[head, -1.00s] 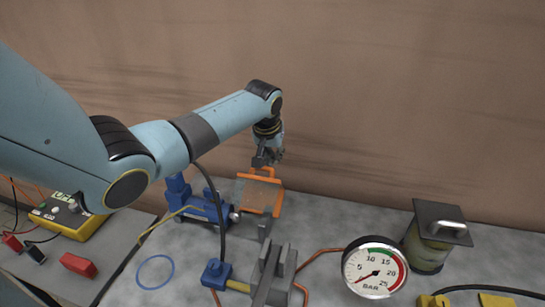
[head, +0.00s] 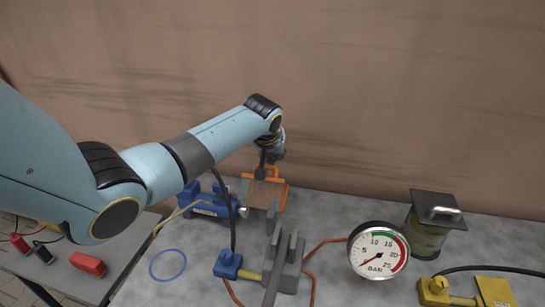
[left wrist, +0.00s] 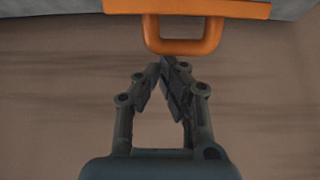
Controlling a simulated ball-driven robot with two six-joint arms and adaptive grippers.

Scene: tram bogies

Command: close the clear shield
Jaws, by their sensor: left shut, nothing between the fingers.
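The clear shield (head: 259,194) is a see-through pane in an orange frame, standing over the grey bench in the head view. Its orange handle (left wrist: 185,46) shows large at the top of the left wrist view. My left gripper (head: 262,174) is at the shield's top edge in the head view. In the left wrist view, its fingers (left wrist: 166,66) are shut and empty, with the tips close to the handle's bar. I cannot tell whether they touch it. My right gripper is not in view.
A blue device (head: 208,203) stands left of the shield, and a grey clamp block (head: 288,265) in front of it. A pressure gauge (head: 378,252) and a lidded jar (head: 428,238) stand to the right. The brown wall is close behind.

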